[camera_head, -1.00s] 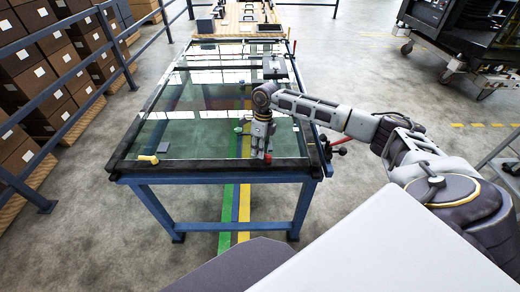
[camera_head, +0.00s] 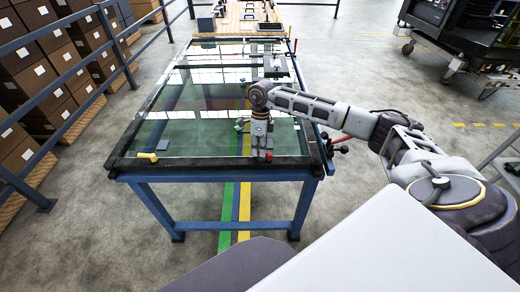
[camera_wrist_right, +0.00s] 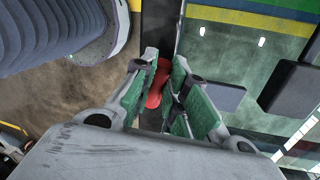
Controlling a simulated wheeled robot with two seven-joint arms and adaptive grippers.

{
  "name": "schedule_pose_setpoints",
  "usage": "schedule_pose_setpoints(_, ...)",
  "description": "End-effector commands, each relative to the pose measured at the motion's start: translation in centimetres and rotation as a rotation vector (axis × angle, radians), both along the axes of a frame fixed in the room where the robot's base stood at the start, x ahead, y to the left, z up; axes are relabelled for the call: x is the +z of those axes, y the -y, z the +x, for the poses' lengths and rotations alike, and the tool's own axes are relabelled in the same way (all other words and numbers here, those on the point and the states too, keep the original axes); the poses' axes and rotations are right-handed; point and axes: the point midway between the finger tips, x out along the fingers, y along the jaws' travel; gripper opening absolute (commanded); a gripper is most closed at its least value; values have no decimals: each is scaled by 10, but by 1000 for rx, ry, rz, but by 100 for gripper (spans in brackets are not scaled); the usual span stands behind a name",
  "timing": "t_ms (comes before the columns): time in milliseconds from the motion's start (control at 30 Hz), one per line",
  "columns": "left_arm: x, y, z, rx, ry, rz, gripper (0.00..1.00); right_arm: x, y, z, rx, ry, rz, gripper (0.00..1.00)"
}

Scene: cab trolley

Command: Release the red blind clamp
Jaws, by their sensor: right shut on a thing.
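The red blind clamp (camera_wrist_right: 157,84) shows as a rounded red piece between the green-padded fingers of my right gripper (camera_wrist_right: 160,80) in the right wrist view. In the head view a bit of its red (camera_head: 268,156) shows at the fingertips, at the near edge of the glass-topped table (camera_head: 212,163). My right gripper (camera_head: 262,152) points down there and is shut on the clamp. The fingers hide part of it. My left gripper is not in view.
A yellow piece (camera_head: 147,156) and a small grey block (camera_head: 162,151) lie at the near left of the table. Levers with red and black knobs (camera_head: 342,149) stick out at its right edge. A railing (camera_head: 128,75) runs along the left.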

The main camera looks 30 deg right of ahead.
Motion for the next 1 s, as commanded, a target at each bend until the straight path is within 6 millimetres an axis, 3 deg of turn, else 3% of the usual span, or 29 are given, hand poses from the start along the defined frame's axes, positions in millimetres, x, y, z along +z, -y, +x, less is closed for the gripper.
schedule_pose_setpoints(233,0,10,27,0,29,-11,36,-1,-4,-4,152,2,0,0)
schedule_pose_setpoints(500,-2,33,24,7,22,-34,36,1,-6,-6,231,3,0,0)
schedule_pose_setpoints(867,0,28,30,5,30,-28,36,1,-6,-6,238,2,0,0)
schedule_pose_setpoints(900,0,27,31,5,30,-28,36,1,-6,-6,238,2,0,19)
schedule_pose_setpoints(1000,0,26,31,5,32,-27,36,1,-6,-6,237,1,0,32)
